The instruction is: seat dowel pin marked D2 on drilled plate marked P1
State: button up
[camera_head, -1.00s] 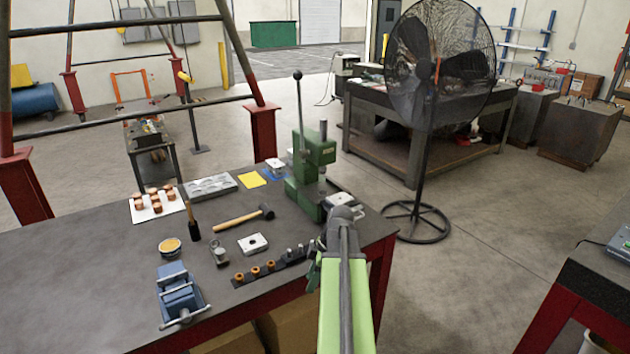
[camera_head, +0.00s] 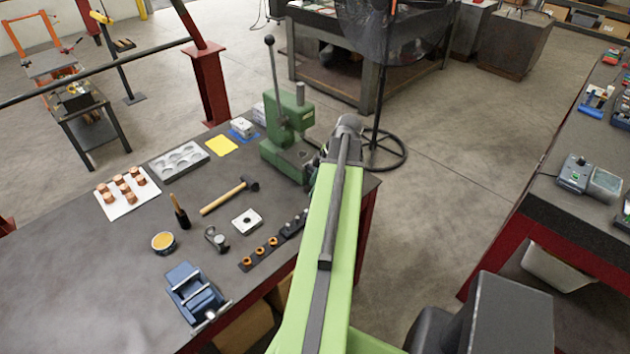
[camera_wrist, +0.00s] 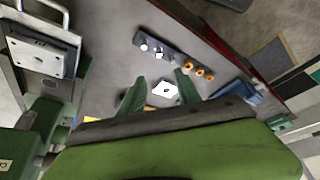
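My gripper (camera_wrist: 160,76) shows in the wrist view as two green fingers, apart and empty, above the bench. In the head view my arm mostly hides it. A dark rack holds several grey pins (camera_head: 292,224) and orange bushings; in the wrist view the pins (camera_wrist: 143,47) stand beyond the fingertips. A white drilled plate (camera_head: 247,221) lies on the bench, and it shows between the fingers in the wrist view (camera_wrist: 163,91). Another plate (camera_wrist: 37,57) with holes is at the wrist view's upper left. No D2 or P1 mark is legible.
A green press (camera_head: 287,142) stands at the bench's far right. A hammer (camera_head: 225,195), a blue vise (camera_head: 192,292), a tin (camera_head: 163,241), a white tray of copper pieces (camera_head: 127,205) and a grey moulded tray (camera_head: 180,161) share the bench. The bench's left part is clear.

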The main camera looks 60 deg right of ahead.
aim_at(298, 218)
jog(key=b+x, duration=0.4)
jog(key=x, duration=0.1)
jog(key=b+x, duration=0.9)
jog(key=x, duration=0.1)
jog(key=shift+s+d+f+b, duration=0.25)
jog(key=shift+f+b, duration=0.15)
jog(key=shift+f, duration=0.1)
jog(key=shift+w+a+f+b, duration=0.15)
jog(key=shift+w+f+b, duration=0.1)
jog(key=shift+f+b, duration=0.1)
grip_shut()
jog(key=shift+r, duration=0.1)
jog(key=shift+r+p, duration=1.1)
jog(key=shift+p, duration=0.15)
jog(key=shift+r, duration=0.1)
